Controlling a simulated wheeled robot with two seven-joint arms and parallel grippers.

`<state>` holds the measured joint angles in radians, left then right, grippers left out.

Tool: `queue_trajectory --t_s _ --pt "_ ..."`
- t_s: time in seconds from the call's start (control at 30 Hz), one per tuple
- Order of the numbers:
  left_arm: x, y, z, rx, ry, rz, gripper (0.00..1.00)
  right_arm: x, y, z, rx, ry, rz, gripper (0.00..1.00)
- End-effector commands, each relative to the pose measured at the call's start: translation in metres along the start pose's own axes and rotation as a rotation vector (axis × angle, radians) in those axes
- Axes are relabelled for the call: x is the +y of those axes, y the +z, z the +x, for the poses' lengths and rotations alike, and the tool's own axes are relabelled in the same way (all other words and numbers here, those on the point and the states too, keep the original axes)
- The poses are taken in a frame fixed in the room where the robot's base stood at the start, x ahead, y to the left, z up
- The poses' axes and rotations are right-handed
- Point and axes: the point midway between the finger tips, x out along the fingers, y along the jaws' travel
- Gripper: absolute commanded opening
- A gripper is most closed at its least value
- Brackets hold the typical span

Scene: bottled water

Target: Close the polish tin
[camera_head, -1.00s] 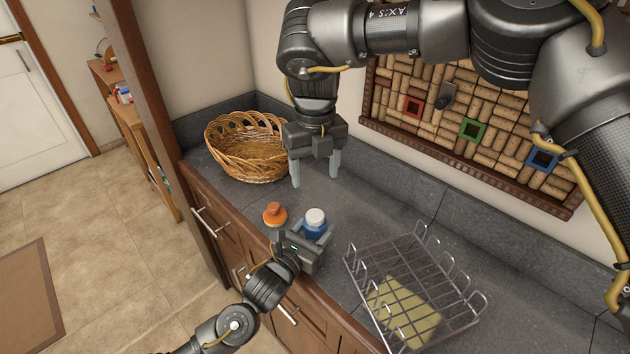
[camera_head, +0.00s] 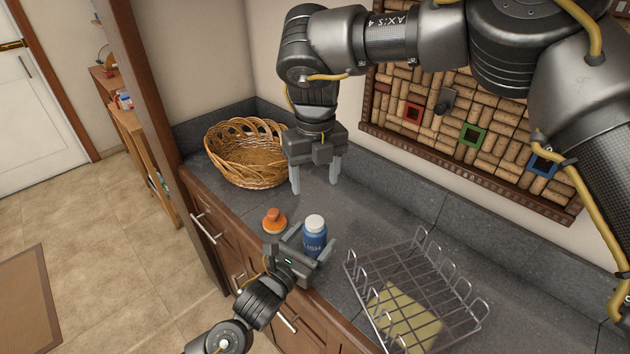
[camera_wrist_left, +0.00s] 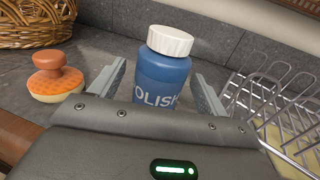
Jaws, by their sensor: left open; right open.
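The polish tin (camera_head: 314,240) is a blue bottle-shaped container with a white cap (camera_head: 315,222) on its top. It stands upright on the grey counter near the front edge. In the left wrist view the tin (camera_wrist_left: 160,78) shows the letters "OLISH" partly, with its white cap (camera_wrist_left: 170,41) above. My left gripper (camera_head: 310,246) is open, with its two fingers on either side of the tin; I cannot tell whether they touch it. My right gripper (camera_head: 315,182) is open and empty, pointing down above the counter behind the tin.
An orange scrubber (camera_head: 274,221) sits left of the tin. A wicker basket (camera_head: 240,170) stands at the back left. A wire rack (camera_head: 415,285) with a yellow sponge (camera_head: 405,320) under its bars is at the right. The counter behind the tin is clear.

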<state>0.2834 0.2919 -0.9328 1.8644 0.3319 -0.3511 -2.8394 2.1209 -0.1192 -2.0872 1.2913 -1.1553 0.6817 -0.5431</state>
Motion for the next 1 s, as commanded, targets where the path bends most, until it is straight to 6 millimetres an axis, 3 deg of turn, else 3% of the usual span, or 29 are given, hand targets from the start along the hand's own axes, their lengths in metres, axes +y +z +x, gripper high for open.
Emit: queue_trajectory --t_s 0.2,0.4,0.6,1.0 --pt "0.0 -0.004 -0.045 0.002 -0.001 -0.002 0.76 0.0 0.0 0.012 0.0 0.0 0.0 0.63" --pt "0.0 -0.003 -0.075 0.001 -0.002 -0.001 0.76 0.0 0.0 0.018 0.0 0.0 0.0 0.63" --pt "0.0 -0.001 -0.086 0.001 0.0 -0.001 0.76 0.0 0.0 0.019 0.0 0.0 0.0 0.63" --pt "0.0 0.0 -0.087 0.0 -0.001 0.0 0.76 0.0 0.0 0.019 0.0 0.0 0.0 0.63"
